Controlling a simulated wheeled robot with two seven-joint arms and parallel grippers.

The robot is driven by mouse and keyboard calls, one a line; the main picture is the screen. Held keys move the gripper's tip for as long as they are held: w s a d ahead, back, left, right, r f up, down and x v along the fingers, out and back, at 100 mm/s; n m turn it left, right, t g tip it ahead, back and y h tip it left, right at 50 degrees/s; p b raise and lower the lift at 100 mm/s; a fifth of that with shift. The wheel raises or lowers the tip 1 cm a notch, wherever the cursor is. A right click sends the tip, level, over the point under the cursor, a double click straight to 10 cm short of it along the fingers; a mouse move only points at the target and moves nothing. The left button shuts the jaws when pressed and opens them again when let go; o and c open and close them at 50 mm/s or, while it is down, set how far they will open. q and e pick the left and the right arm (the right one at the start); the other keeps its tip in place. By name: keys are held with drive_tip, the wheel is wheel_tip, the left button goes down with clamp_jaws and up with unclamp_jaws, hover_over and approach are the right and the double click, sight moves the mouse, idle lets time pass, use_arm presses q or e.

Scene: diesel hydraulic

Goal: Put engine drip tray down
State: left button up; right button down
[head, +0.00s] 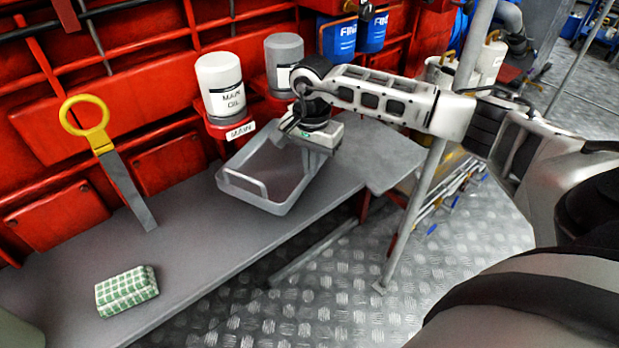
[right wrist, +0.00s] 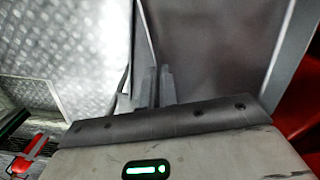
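The engine drip tray (head: 230,184) is a shallow grey tray with raised walls and a loop handle at its left end. In the head view it is at the grey bench, below the oil filters; I cannot tell whether its whole base touches the bench. My right gripper (head: 303,143) is at the tray's far right end. In the right wrist view its two fingers (right wrist: 152,86) are close together on the tray's rim (right wrist: 146,35), with grey tray floor to the right. The gripped part is mostly hidden in the head view. My left gripper is not in view.
A white canister (head: 221,88) and a grey canister (head: 284,62) stand behind the tray. A green checked cloth (head: 127,290) and a yellow-handled tool (head: 120,170) are to the left. A grey pole (head: 430,170) stands at the right. The bench (head: 180,240) between cloth and tray is clear.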

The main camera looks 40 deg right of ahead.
sight(309, 179)
drive_tip(key=f, duration=0.4)
drive_tip(key=shift+w+a+f, duration=0.1)
drive_tip(key=shift+w+f, duration=0.1)
drive_tip(key=shift+f, duration=0.2)
drive_tip(key=shift+w+f, duration=0.1)
drive_tip(key=shift+b, duration=0.3)
drive_tip(key=c, duration=2)
unclamp_jaws()
drive_tip(key=shift+f, duration=0.1)
drive_tip(key=o, duration=0.3)
